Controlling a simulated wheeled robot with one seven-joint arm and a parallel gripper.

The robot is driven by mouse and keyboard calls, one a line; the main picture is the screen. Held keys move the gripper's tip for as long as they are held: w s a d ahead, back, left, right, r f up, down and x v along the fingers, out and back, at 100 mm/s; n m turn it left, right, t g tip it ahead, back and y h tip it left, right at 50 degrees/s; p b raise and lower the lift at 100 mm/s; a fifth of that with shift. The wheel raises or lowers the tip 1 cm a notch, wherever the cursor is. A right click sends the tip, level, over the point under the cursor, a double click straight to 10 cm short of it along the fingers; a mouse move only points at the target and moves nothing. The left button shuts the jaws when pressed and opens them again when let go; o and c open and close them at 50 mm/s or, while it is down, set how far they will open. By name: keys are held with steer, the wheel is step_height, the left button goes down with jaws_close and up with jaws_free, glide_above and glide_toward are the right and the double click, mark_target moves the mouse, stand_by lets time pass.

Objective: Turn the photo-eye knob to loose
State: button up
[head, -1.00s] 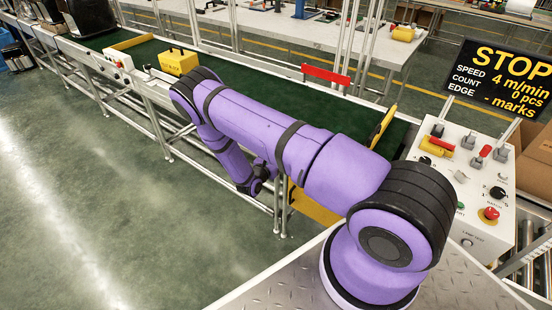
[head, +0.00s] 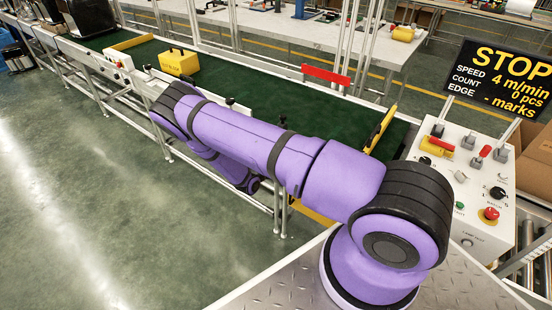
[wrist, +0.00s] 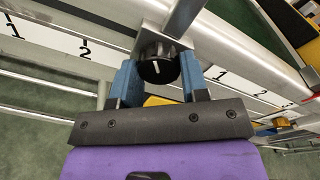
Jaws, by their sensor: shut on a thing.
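A round black knob (wrist: 157,70) with a white pointer line sits on a metal block on the conveyor's side rail in the wrist view. My gripper (wrist: 160,76) has its two blue fingers on either side of the knob and is shut on it. The pointer line runs nearly straight along the view, tilted slightly; I see no loose or tight wording beside it. In the head view my purple arm hides the gripper and this knob.
A numbered white scale (wrist: 62,41) runs along the rail on both sides of the knob. The green conveyor belt (head: 240,88) carries a yellow block (head: 179,63). A control panel (head: 470,205) stands at right under a black display reading STOP (head: 500,77).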

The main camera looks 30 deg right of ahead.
steer(key=shift+a, duration=0.1)
stand_by(0.3)
steer(key=o, duration=0.9)
steer(key=v, duration=1)
steer(key=shift+s+a, duration=0.15)
steer(key=shift+a, duration=0.2)
